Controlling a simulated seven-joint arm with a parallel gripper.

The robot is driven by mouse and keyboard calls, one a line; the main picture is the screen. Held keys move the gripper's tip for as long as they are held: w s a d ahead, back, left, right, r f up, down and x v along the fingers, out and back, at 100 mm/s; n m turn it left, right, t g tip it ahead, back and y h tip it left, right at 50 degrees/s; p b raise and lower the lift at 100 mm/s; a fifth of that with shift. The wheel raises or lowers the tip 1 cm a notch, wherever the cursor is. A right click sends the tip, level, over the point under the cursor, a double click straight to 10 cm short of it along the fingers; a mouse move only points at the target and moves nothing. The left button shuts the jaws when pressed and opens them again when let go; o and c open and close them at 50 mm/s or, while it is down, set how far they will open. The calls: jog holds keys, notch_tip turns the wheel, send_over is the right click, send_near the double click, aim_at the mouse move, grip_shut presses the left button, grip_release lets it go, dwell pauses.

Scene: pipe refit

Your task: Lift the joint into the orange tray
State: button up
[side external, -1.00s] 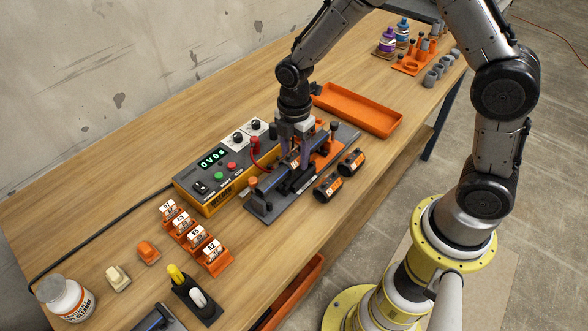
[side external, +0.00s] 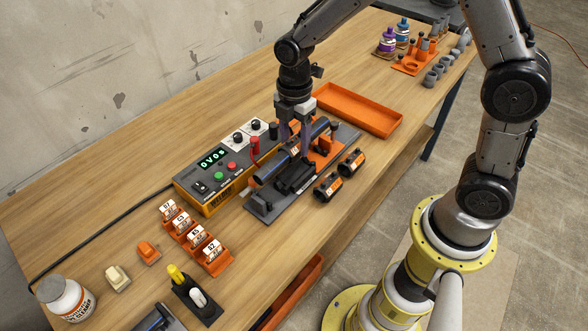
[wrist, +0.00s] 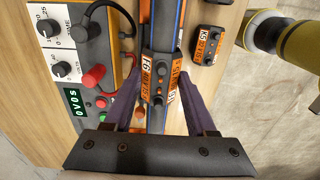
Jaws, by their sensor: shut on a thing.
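The joint is a blue-and-dark pipe with a black coupler (wrist: 160,62) bearing an orange and white label. My gripper (wrist: 161,82) is shut on the coupler, one purple-grey finger on each side. In the side view my gripper (side external: 295,145) holds the joint (side external: 266,175) raised a little above the dark fixture (side external: 262,210), the pipe running lengthwise over it. The orange tray (side external: 357,108) lies behind and to the right of the gripper and looks empty. The gripper partly hides the joint's middle.
A yellow power unit (side external: 210,195) with a display, knobs and a red plug stands left of the fixture. Two black couplers (side external: 328,187) lie at its right. Several orange label stands (side external: 183,225) are at front left. Cups and bottles (side external: 388,40) stand at the back right.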

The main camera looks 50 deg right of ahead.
aim_at(314, 124)
jog(key=shift+r, duration=0.2)
jog(key=shift+w+d, duration=0.15)
jog(key=shift+d, duration=1.85)
jog(key=shift+w+d, duration=0.15)
jog(key=shift+d, duration=1.85)
jog(key=d, duration=0.8)
jog(key=shift+w, duration=0.3)
jog(key=d, duration=0.7)
jog(key=shift+w+d, duration=0.25)
jog(key=shift+d, duration=0.1)
